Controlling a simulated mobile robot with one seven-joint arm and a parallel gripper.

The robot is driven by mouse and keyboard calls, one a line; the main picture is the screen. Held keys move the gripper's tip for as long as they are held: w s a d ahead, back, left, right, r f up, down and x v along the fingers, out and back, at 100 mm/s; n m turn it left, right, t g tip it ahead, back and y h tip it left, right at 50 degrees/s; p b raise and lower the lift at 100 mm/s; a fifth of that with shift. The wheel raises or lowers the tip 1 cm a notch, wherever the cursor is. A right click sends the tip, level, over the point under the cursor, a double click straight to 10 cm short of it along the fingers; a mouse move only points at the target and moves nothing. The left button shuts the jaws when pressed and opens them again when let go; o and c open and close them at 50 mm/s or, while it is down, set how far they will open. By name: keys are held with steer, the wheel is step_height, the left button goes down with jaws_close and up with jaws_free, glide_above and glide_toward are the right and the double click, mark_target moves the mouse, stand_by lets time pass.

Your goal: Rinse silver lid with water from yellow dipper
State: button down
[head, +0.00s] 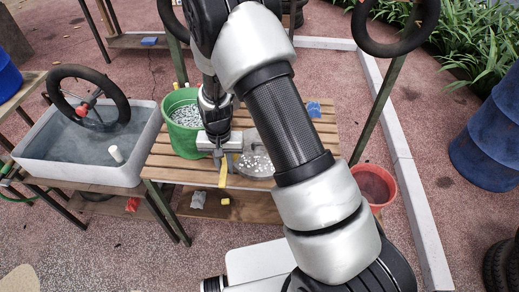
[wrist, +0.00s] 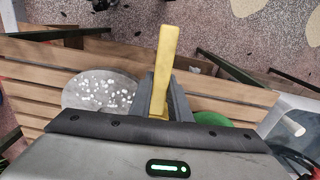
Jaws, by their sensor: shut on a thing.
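My gripper (head: 226,160) is shut on the yellow dipper (head: 223,174), above the slatted wooden table. In the wrist view the dipper's yellow handle (wrist: 165,62) stands between the two fingers (wrist: 163,92) and sticks out past them. The dipper's bowl does not show in either view, so I cannot tell if it holds water. The silver lid (head: 246,161) is a round grey disc on the table, just right of my gripper and partly hidden by my arm. White bits are scattered on it. In the wrist view the lid (wrist: 72,97) is left of the fingers.
A green bucket (head: 183,146) of pale pieces stands left of my gripper. Further left is a grey tub (head: 75,172) of water with a tyre and a white cylinder in it. A red bucket (head: 378,187) is right of the table. Bare slats (head: 165,163) lie at the table's front left.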

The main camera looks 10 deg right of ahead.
steer(key=shift+w+a+f+m+p, duration=0.1)
steer(key=shift+a+f+m+p, duration=0.1)
steer(key=shift+a+f+p, duration=0.4)
steer(key=shift+w+a+f+m+p, duration=0.15)
steer(key=shift+a+f, duration=0.25)
steer(key=shift+a, duration=0.45)
steer(key=shift+s+d, duration=0.1)
steer(key=shift+d, duration=0.05)
steer(key=shift+s+d+r+t+y+b, duration=0.2)
steer(key=shift+d+y+b, duration=0.35)
steer(key=shift+y+b, duration=0.05)
steer(key=shift+s+d+r+t+y+b, duration=0.15)
steer(key=shift+d+t+y+b, duration=0.05)
steer(key=shift+d+y+b, duration=0.35)
steer(key=shift+s+r+y, duration=0.1)
steer(key=shift+r+y, duration=0.15)
steer(key=shift+y, duration=0.2)
steer(key=shift+d+b, duration=0.1)
steer(key=shift+b, duration=0.2)
steer(key=shift+d, duration=0.1)
steer(key=shift+d+r+t+y, duration=0.15)
steer(key=shift+t+y, duration=0.15)
steer(key=shift+s+d+r+y+b, duration=0.2)
steer(key=shift+d+y+b, duration=0.1)
steer(key=shift+d+y, duration=0.1)
steer(key=shift+s+d+r+y+b, duration=0.15)
steer(key=shift+d+y+b, duration=0.1)
steer(key=shift+d+y, duration=0.15)
